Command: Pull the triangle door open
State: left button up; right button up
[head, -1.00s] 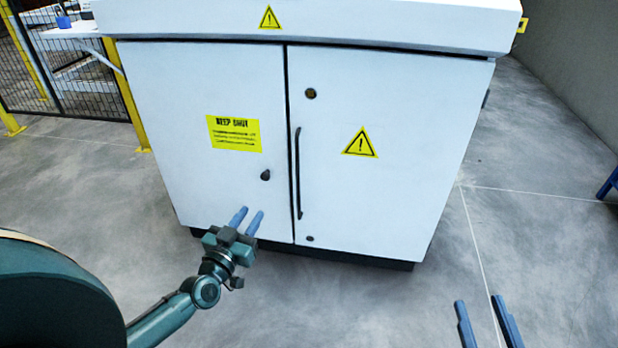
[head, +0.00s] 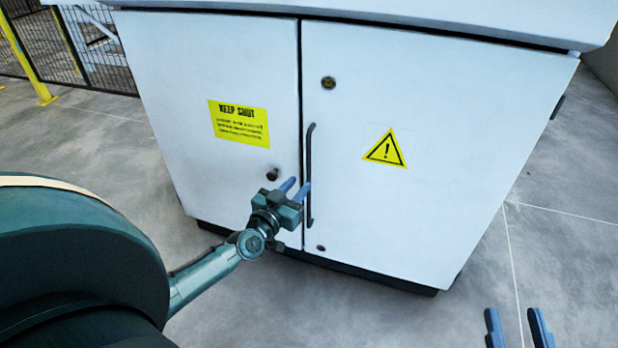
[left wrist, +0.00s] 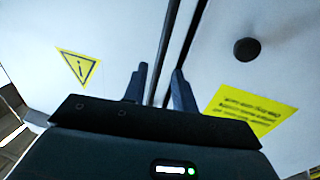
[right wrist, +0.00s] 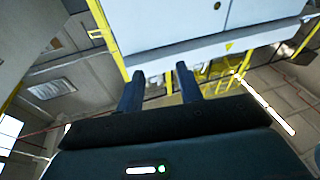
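The triangle door (head: 430,120) is the right door of a white cabinet, with a yellow warning triangle (head: 386,149) and a thin dark vertical handle (head: 310,150) at its left edge. It looks shut. My left gripper (head: 296,187) is open at the lower part of the handle. In the left wrist view, dark lines of the handle and door seam run between its fingers (left wrist: 158,85); I cannot tell whether the fingers straddle the handle or are still in front of it. My right gripper (head: 516,322) is open and empty over the floor at lower right.
The left door (head: 220,60) carries a yellow "keep shut" label (head: 239,123) and a small black knob (head: 273,175). A black mesh fence (head: 100,65) with yellow posts stands at back left. The grey floor (head: 560,240) right of the cabinet is clear.

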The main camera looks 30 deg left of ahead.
aim_at(308, 175)
pick_arm(q)
jog(key=w+b, duration=0.1)
jog(key=w, duration=0.5)
jog(key=shift+b, duration=0.3)
jog(key=shift+a, duration=0.1)
jog(key=shift+c, duration=0.3)
grip_shut()
